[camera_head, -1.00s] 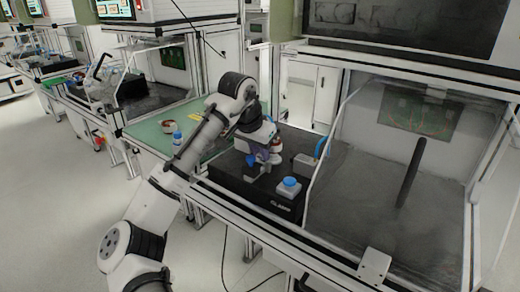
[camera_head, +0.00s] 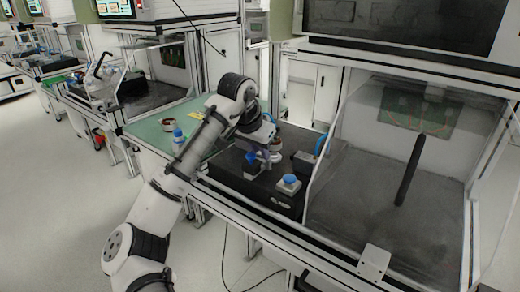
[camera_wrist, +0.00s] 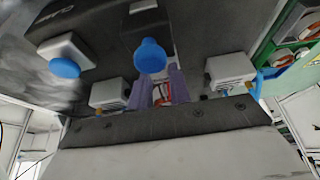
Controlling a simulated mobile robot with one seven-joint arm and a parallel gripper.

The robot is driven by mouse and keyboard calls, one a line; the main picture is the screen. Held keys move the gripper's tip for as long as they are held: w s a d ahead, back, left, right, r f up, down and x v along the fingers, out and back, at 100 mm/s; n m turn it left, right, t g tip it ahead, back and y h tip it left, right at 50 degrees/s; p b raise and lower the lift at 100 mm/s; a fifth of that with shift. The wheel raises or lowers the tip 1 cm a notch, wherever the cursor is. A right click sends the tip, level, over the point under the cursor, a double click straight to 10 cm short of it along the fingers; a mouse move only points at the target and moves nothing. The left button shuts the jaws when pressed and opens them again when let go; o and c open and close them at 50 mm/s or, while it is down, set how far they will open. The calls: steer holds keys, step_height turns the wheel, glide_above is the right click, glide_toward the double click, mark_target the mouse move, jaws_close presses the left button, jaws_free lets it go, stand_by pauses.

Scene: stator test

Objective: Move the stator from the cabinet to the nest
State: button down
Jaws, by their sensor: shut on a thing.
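My gripper (camera_head: 264,157) is low over the black fixture box (camera_head: 228,176) in the head view. In the wrist view, the purple fingers of my gripper (camera_wrist: 160,88) are shut on a small red and white part, the stator (camera_wrist: 161,94), mostly hidden between them. White blocks stand on either side of the fingers, one at the left (camera_wrist: 110,93) and one at the right (camera_wrist: 230,70). A dark block with a round blue top (camera_wrist: 150,56) is just beyond the fingertips. I cannot tell the nest's seat or whether the stator touches it.
A blue button on a white base (camera_head: 289,184) sits at the box's front right. A green table (camera_head: 150,131) at the left holds a ring-shaped part (camera_head: 168,123) and a blue-capped bottle (camera_head: 178,137).

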steer(key=shift+s+f, duration=0.2)
steer(key=shift+f, duration=0.8)
steer(key=c, duration=1.4)
jaws_free()
steer(key=shift+o, duration=0.8)
steer(key=shift+r, duration=0.1)
steer(key=shift+o, duration=0.2)
steer(key=b+v, duration=0.1)
steer(key=v, duration=1.4)
steer(key=shift+w+r, duration=0.3)
